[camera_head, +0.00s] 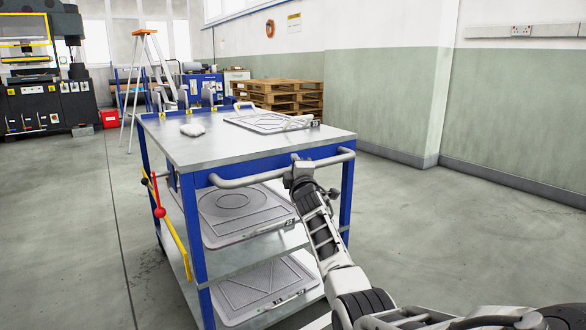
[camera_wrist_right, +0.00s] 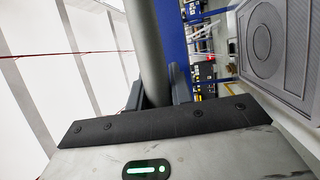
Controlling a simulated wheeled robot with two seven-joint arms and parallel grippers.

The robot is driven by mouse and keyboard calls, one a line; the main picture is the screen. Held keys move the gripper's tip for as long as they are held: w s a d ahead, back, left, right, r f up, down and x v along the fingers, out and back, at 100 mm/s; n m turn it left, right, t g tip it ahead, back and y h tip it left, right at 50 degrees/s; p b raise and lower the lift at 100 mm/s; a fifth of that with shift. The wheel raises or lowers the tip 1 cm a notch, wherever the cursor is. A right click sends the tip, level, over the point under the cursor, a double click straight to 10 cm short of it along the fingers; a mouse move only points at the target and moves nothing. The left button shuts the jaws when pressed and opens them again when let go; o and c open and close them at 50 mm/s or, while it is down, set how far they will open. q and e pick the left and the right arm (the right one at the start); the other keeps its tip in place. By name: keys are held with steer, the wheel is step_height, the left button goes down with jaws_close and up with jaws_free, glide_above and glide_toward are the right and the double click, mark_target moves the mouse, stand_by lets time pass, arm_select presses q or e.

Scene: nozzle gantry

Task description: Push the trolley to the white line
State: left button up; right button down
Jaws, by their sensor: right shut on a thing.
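The trolley (camera_head: 238,150) has a blue frame, a grey metal top and two lower shelves, and stands in the middle of the head view. Its grey tubular handle (camera_head: 240,181) runs along the near side. My right gripper (camera_head: 301,166) is shut on this handle, right of its middle. In the right wrist view the handle tube (camera_wrist_right: 146,42) passes between the two dark fingers (camera_wrist_right: 158,94). I cannot clearly make out a white line on the floor. My left gripper is not in view.
Flat panels lie on the trolley's top and shelves. A yellow bar with a red knob (camera_head: 160,212) hangs at its left side. Wooden pallets (camera_head: 285,97), an orange-topped stepladder (camera_head: 137,85) and a dark machine (camera_head: 45,100) stand behind. The floor at left and right is clear.

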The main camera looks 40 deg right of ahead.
steer(key=shift+d+r, duration=0.1)
steer(key=shift+r, duration=0.15)
steer(key=c, duration=1.3)
jaws_free()
steer(key=shift+w+f, duration=0.1)
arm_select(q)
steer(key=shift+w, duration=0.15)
arm_select(e)
steer(key=shift+o, duration=0.2)
steer(key=shift+w+f, duration=0.1)
arm_select(q)
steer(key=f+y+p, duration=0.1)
steer(key=p, duration=0.1)
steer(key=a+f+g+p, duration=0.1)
steer(key=p, duration=0.1)
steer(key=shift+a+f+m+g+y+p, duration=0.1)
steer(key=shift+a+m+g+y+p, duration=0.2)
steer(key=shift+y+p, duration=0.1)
arm_select(e)
steer(key=v, duration=1.6)
